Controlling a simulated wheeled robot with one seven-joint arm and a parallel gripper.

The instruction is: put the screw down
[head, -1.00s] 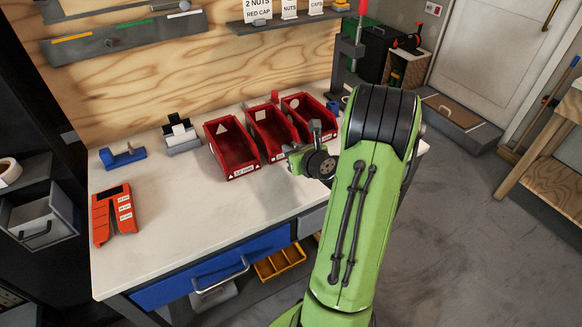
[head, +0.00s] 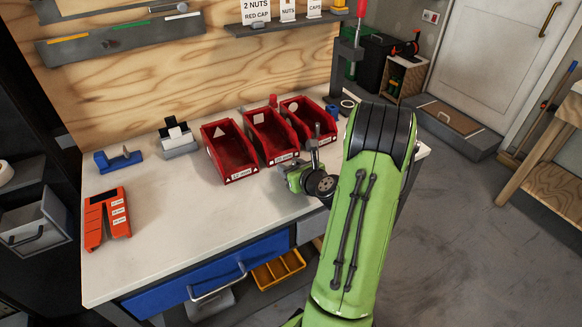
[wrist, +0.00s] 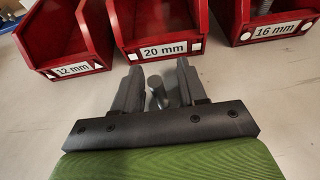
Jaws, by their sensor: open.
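The screw (wrist: 154,84) is a grey metal piece with a round head, seen between the two dark fingers of my gripper (wrist: 159,88) in the wrist view. The fingers are open, with gaps visible beside the screw. I cannot tell whether the screw touches the table or a finger. In the head view my gripper (head: 303,178) is over the front right part of the white workbench (head: 190,215), in front of the red bins. The screw cannot be made out there.
Red bins stand just beyond my gripper: 12 mm (wrist: 62,42), 20 mm (wrist: 158,28) and 16 mm (wrist: 262,22). An orange tray (head: 108,212), a blue holder (head: 118,162) and a grey stand (head: 178,138) are further left. The bench's front middle is clear.

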